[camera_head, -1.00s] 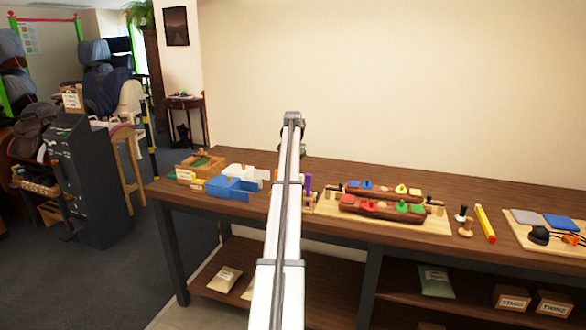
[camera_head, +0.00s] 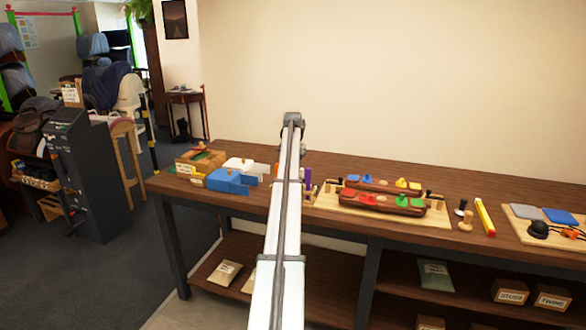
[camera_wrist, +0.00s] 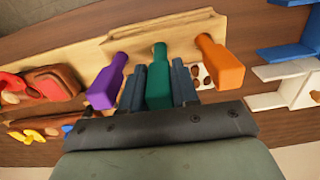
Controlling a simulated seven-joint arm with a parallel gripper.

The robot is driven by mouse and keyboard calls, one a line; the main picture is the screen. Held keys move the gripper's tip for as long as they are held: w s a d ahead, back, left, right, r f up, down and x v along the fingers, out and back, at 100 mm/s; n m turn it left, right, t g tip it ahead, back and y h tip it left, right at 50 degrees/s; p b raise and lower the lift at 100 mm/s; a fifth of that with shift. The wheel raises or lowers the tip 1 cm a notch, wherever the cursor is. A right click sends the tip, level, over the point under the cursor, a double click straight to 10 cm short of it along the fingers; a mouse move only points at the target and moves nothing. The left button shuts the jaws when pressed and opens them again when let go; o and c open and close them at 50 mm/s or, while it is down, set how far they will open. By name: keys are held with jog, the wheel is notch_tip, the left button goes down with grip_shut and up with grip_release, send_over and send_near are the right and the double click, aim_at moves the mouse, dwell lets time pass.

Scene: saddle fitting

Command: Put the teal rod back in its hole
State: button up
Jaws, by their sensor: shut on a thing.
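In the wrist view my gripper (camera_wrist: 159,88) is shut on the teal rod (camera_wrist: 159,78), one dark finger on each side. The rod's narrow end points at a pale wooden rack (camera_wrist: 180,28). I cannot tell whether that end is in a hole or only in front of it. A purple rod (camera_wrist: 106,88) stands to the left and an orange rod (camera_wrist: 222,65) to the right, both close to the fingers. In the head view my arm hides the gripper and the teal rod; part of the purple rod (camera_head: 308,174) shows beside the arm.
A blue block (camera_head: 228,183) and a white piece (camera_head: 238,164) lie left of my arm. The bench front edge is clear.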

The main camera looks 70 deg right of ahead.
jog(key=shift+f, duration=0.75)
jog(key=o, duration=0.9)
jog(key=shift+o, duration=0.2)
notch_tip(320, 180, up, 14)
jog(key=shift+f, duration=0.1)
